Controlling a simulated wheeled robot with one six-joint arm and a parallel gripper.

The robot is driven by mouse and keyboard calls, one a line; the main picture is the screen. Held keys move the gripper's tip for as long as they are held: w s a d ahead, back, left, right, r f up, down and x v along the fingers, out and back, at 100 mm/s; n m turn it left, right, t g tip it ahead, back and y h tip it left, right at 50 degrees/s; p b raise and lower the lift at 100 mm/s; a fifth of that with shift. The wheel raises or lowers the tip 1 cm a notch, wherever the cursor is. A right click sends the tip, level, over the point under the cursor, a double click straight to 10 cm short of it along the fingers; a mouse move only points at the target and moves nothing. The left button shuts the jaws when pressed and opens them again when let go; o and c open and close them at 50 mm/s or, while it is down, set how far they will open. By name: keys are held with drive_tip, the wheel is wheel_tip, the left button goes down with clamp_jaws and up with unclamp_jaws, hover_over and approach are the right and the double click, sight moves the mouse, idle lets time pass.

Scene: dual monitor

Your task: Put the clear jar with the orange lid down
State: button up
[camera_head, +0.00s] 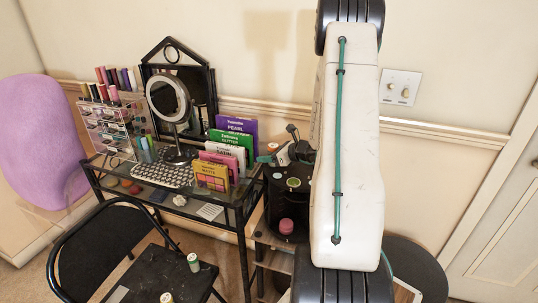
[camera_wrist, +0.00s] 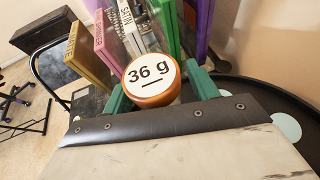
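The jar with the orange lid (camera_wrist: 150,92) shows in the wrist view, its white top marked "36 g" facing the camera. My gripper (camera_wrist: 158,86) has a green finger on each side of it and appears shut on it. The jar's clear body is hidden below the lid. In the head view my gripper (camera_head: 284,153) is beside the right end of the desk, above a dark stand. I cannot make out the held jar clearly there.
A black chair (camera_head: 88,252) stands in front.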

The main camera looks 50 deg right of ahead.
drive_tip(key=shift+r, duration=0.2)
drive_tip(key=v, duration=1.1)
drive_tip(key=shift+s+r, duration=0.1)
drive_tip(key=shift+s, duration=0.1)
drive_tip(key=shift+a+r, duration=0.2)
drive_tip(key=shift+r, duration=0.05)
drive_tip(key=a+r+n+g+y, duration=0.2)
drive_tip(key=a+r+n+g, duration=0.15)
drive_tip(key=a+n, duration=0.45)
drive_tip(key=a+r+n+g+y, duration=0.2)
drive_tip(key=a+r+n, duration=0.25)
drive_tip(key=a, duration=0.75)
drive_tip(key=a+r+n+g+y, duration=0.25)
drive_tip(key=a+r+n, duration=0.2)
drive_tip(key=a, duration=0.55)
drive_tip(key=s+a+r+n+g+h, duration=0.2)
drive_tip(key=s+a+n+h, duration=0.2)
drive_tip(key=s+n, duration=0.4)
drive_tip(key=s+a+r+n+g+h, duration=0.2)
drive_tip(key=s+a+n+h, duration=0.3)
drive_tip(key=s+n, duration=0.4)
drive_tip(key=shift+r, duration=0.2)
